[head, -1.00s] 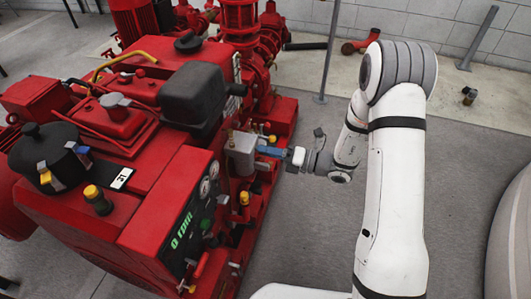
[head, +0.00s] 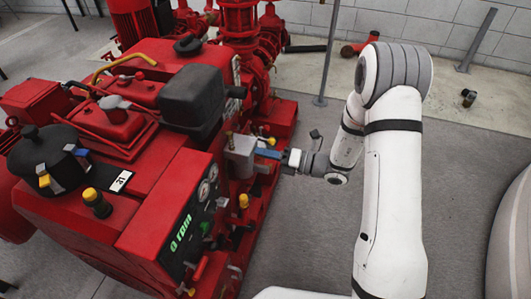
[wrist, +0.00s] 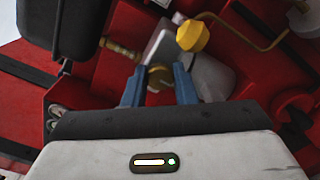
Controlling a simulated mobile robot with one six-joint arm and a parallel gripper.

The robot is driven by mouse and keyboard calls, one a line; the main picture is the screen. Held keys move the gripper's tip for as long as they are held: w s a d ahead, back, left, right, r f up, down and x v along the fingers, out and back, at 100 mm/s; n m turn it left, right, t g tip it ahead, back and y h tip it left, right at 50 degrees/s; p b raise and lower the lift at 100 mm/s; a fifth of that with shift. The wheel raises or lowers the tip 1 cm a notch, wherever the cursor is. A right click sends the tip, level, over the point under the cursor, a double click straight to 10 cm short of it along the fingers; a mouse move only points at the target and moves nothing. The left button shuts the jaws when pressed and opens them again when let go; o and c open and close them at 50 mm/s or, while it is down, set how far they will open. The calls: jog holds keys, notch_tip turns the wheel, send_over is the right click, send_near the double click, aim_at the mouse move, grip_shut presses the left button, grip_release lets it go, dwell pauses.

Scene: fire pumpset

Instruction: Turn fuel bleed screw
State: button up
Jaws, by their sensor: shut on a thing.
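My gripper (wrist: 158,85) reaches the side of the red pumpset with its blue fingers. In the head view my gripper (head: 262,153) points left at the grey metal block (head: 240,152) on the engine side. In the wrist view a small brass screw (wrist: 159,76) sits between the two fingertips, and the fingers are shut on it. It looks like the fuel bleed screw. The grey block (wrist: 160,45) lies just beyond it. In the head view the fingers hide the screw.
A yellow cap (wrist: 193,36) stands close to the fingers in the wrist view. The black box (head: 193,95) is above the block, and the control panel (head: 190,220) is nearer me. Bare floor (head: 310,230) lies right of the pumpset.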

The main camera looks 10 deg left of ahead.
jog(key=shift+n, duration=0.3)
jog(key=n, duration=0.4)
jog(key=shift+d+f+b, duration=0.1)
jog(key=shift+f+b, duration=0.05)
jog(key=shift+b, duration=0.25)
jog(key=n+b, duration=0.1)
jog(key=n, duration=0.4)
jog(key=shift+f+b, duration=0.1)
jog(key=shift+b, duration=0.25)
jog(key=n+b, duration=0.4)
jog(key=n, duration=0.2)
jog(key=shift+n+b, duration=1.5)
jog(key=shift+n, duration=0.3)
jog(key=o, duration=1)
jog(key=shift+r, duration=0.2)
